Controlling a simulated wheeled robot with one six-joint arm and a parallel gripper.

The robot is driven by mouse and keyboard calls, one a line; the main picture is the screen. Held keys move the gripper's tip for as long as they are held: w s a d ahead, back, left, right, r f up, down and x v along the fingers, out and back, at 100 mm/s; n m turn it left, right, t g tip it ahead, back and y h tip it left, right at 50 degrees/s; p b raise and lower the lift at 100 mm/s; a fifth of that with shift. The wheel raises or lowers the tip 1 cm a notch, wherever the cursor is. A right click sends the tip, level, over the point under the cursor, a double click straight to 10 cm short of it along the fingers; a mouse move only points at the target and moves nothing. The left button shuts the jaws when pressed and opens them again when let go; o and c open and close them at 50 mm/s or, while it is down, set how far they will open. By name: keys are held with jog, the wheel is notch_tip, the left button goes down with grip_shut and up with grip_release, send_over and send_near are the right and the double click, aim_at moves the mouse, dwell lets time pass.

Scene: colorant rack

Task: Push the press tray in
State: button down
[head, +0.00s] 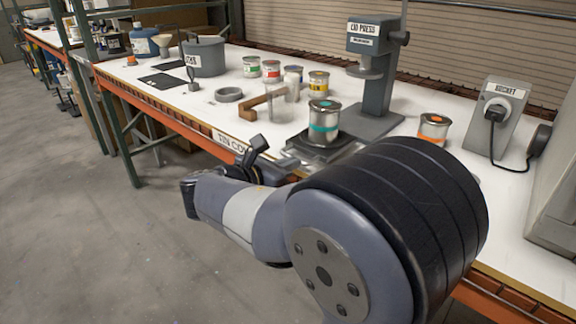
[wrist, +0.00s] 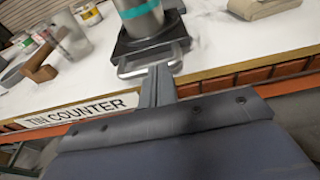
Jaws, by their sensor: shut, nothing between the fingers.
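The press tray (head: 300,149) is a dark flat plate on the counter, out in front of the grey lid press (head: 376,85). A silver tin with a teal band (head: 324,124) stands upright on it. In the wrist view the tray (wrist: 125,44) shows its metal loop handle (wrist: 130,68) toward the counter's front edge, with the tin (wrist: 142,22) behind. My gripper (wrist: 160,72) is shut and empty, its fingertips at the handle; I cannot tell whether they touch it. In the head view my gripper (head: 257,148) is partly hidden by my arm.
An orange-banded tin (head: 433,128) and a grey socket box (head: 497,115) stand right of the press. Several tins, a wooden-handled tool (head: 262,103) and a grey pot (head: 204,57) stand to the left. The counter's front edge carries a sign (head: 229,142).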

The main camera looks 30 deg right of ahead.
aim_at(336, 134)
jog(key=r+p+x, duration=0.1)
jog(key=x, duration=0.4)
jog(key=r+p+x, duration=0.1)
jog(key=x, duration=0.5)
jog(key=r+p+x, duration=0.1)
jog(key=x, duration=0.4)
jog(key=shift+w+d+r, duration=0.1)
jog(key=shift+d+r, duration=0.05)
jog(key=shift+d, duration=0.65)
jog(key=shift+d+r, duration=0.1)
jog(key=shift+r, duration=0.1)
jog(key=shift+r, duration=0.1)
